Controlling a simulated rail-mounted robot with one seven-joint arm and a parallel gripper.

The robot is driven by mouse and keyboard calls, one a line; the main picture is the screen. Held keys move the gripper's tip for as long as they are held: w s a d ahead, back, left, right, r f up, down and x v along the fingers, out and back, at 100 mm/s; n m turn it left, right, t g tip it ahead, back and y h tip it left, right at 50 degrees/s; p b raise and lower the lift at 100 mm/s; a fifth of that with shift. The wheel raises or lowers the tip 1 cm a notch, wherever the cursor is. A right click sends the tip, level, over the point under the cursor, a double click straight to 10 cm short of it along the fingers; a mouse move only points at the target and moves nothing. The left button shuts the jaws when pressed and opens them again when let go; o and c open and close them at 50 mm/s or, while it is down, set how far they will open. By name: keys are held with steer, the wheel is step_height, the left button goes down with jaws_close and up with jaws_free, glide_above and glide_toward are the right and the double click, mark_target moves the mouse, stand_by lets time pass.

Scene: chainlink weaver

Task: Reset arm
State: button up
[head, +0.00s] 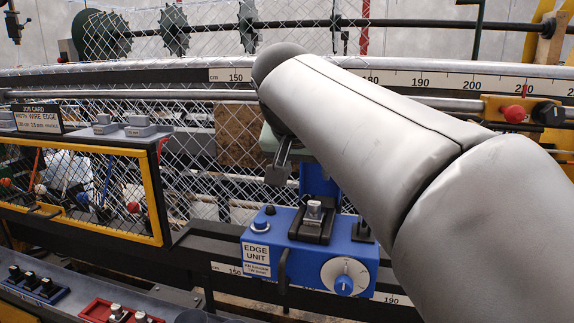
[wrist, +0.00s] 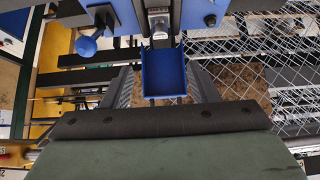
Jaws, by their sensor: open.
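A dark finger hangs just above and left of a blue upright on the unit. In the wrist view my gripper (wrist: 162,88) is open, with ribbed grey fingers spread to either side. A small blue U-shaped tray (wrist: 163,72) shows between them; I cannot tell whether it touches either finger. I see nothing held.
A ruler rail (head: 430,80) and a metal bar (head: 130,95) run across behind. Chainlink mesh (head: 215,120) hangs behind the unit. A yellow-framed cage (head: 85,195) stands left. A red control panel (head: 115,312) and a blue switch panel (head: 30,287) lie lower left.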

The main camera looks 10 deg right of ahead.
steer(key=shift+s+a+r, duration=0.15)
steer(key=shift+s+r, duration=0.15)
steer(key=shift+r, duration=0.05)
steer(key=s+d+f+n+g+y, duration=0.1)
steer(key=s+f+g, duration=0.1)
steer(key=s+f, duration=0.5)
steer(key=s+d+f+n+g+y, duration=0.1)
steer(key=s+f, duration=0.6)
steer(key=f, duration=0.9)
steer(key=s+d+f+n+g+y, duration=0.1)
steer(key=s+f+n+g, duration=0.2)
steer(key=s+f, duration=0.4)
step_height(320, 180, down, 5)
steer(key=shift+s+d+r+g, duration=0.1)
steer(key=shift+s+d+g, duration=0.05)
steer(key=shift+d+g, duration=0.3)
steer(key=shift+a, duration=0.1)
